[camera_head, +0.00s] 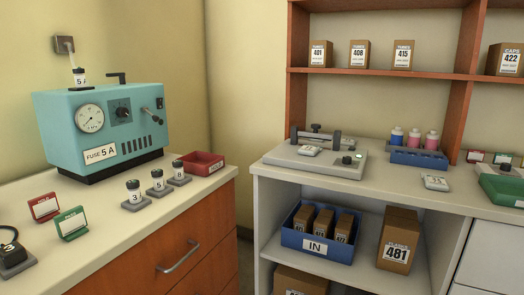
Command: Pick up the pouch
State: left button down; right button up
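A small, flat pale item with a printed label, which looks like a pouch (435,183), lies on the right counter in front of the blue rack. A similar small pale item (309,150) lies on the grey flat device (335,167) at the left of that counter. I cannot tell for sure which of the two is the pouch. Neither of my grippers shows in this view, and nothing is seen touching either item.
Below are a blue IN bin (318,246) and box 481 (398,240). A teal machine (100,125) and red tray (202,164) stand on the left counter.

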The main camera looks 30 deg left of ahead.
aim_at(308, 150)
jog(key=i+l+u, duration=0.15)
jog(key=u, duration=0.15)
jog(key=i+l+u, duration=0.1)
jog(key=l+u, duration=0.5)
jog(key=l, duration=0.15)
jog(key=i, duration=0.05)
